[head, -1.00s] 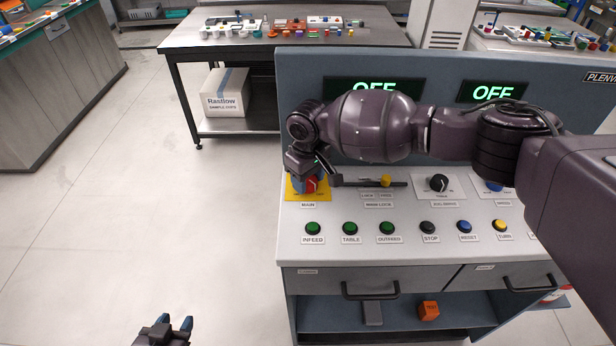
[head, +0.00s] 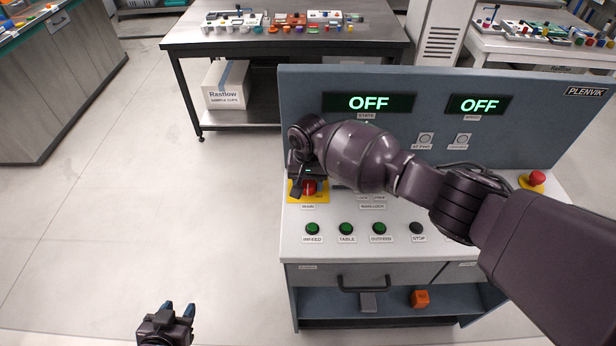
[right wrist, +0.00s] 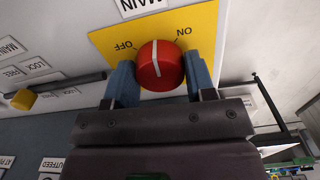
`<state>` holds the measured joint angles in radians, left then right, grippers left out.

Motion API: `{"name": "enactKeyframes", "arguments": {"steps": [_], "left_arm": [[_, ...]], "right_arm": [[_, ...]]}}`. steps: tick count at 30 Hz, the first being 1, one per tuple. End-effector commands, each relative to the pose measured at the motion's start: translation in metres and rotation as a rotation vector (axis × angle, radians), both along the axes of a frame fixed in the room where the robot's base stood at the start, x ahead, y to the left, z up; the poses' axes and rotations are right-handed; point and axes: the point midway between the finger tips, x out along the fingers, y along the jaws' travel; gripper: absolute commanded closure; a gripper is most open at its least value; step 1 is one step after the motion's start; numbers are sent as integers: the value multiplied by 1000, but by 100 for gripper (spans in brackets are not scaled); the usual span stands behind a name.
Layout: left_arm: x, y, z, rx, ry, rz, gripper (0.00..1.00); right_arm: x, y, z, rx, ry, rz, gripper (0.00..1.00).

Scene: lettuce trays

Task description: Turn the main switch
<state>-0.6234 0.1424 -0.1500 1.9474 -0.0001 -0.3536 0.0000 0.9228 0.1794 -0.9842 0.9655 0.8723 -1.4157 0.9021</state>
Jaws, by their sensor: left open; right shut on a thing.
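The main switch is a red round knob with a white line (right wrist: 160,65) on a yellow plate (right wrist: 205,22). My right gripper (right wrist: 164,82) is shut on this knob, one blue finger on each side. The white line stands between the OFF and ON marks. In the head view the red knob (head: 309,187) shows partly below my right gripper (head: 302,186). The state display (head: 368,103) reads OFF. My left gripper (head: 180,309) is open and empty over the floor at the bottom left.
The main lock slider's yellow knob (right wrist: 23,99) sits at the FREE end of its black bar. Green buttons (head: 346,229) line the panel's front. A red stop button (head: 537,178) is at the right. My right arm covers much of the panel. The floor at left is clear.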

Motion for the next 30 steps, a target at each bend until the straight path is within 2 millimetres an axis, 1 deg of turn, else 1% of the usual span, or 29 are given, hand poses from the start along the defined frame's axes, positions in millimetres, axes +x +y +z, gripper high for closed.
{"name": "enactKeyframes", "arguments": {"steps": [9,18,24,30], "left_arm": [[2,-1,3,-2,-8,0,57],[6,-2,6,-2,-16,-2,57],[6,-2,6,-2,-16,-2,57],[6,-2,6,-3,-16,-1,57]], "right_arm": [[0,0,-1,1,1,-299,74],[0,0,0,0,0,-543,74],[0,0,0,-1,-1,-654,74],[1,0,0,-1,-2,-717,74]]}}
